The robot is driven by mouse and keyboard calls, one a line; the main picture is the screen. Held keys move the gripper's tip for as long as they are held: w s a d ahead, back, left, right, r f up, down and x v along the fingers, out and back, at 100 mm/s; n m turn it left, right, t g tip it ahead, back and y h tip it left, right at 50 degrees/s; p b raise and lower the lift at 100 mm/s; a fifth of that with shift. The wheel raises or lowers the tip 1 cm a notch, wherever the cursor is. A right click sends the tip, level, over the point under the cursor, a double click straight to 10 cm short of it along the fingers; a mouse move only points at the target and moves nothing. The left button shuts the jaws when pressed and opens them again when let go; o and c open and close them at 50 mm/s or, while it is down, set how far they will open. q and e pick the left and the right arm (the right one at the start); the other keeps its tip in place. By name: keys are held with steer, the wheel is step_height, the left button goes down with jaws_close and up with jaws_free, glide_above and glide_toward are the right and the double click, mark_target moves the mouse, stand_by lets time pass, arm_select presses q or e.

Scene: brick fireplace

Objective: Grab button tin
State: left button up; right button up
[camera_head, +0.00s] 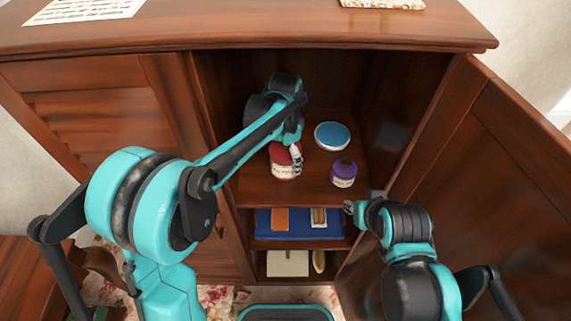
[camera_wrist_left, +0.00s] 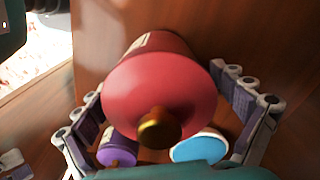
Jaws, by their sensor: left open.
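A red tin (camera_head: 284,170) with a pale label stands on the cabinet's upper shelf. Its label is too small to read, so I cannot tell which container is the button tin. My left gripper (camera_head: 294,152) is at the tin's top, partly covering it. In the left wrist view the red lid with a gold knob (camera_wrist_left: 160,127) lies between the open fingers of my left gripper (camera_wrist_left: 168,122); I cannot tell whether they touch it. My right gripper (camera_head: 350,207) is by the shelf edge at the cabinet's right; its finger state is unclear.
A purple jar (camera_head: 344,173) and a round blue-topped container (camera_head: 332,136) stand right of the red tin. The lower shelf holds a blue item (camera_head: 265,226) and boxes. The open door (camera_head: 500,190) bounds the right side.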

arm_select(q)
steer(key=shift+s, duration=0.1)
steer(key=c, duration=1.3)
steer(key=shift+r, duration=0.15)
